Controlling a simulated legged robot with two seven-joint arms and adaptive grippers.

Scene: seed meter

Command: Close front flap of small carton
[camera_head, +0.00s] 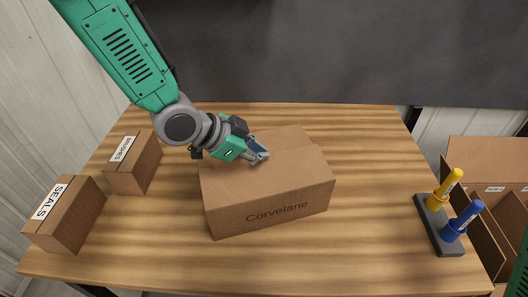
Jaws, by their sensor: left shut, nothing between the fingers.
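A brown carton (268,212) marked "Corvelane" sits on the middle of the wooden table. Its top looks flat and covered, with no flap seen standing up or hanging over the printed front side. I cannot tell whether the front flap lies fully flat. My left gripper (260,155) reaches in from the upper left, its fingers shut and empty at the carton's top. It hides part of the top's left and back area. I cannot tell whether the fingertips touch the cardboard. My right gripper is out of view.
Boxes labelled "SEALS" (72,222) and "BRUSHES" (137,172) stand at the table's left. At the right, a dark stand (436,228) holds a yellow-handled tool (447,187) and a blue-handled tool (463,220). Open cardboard (485,150) stands beyond the right edge. Table around the carton is clear.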

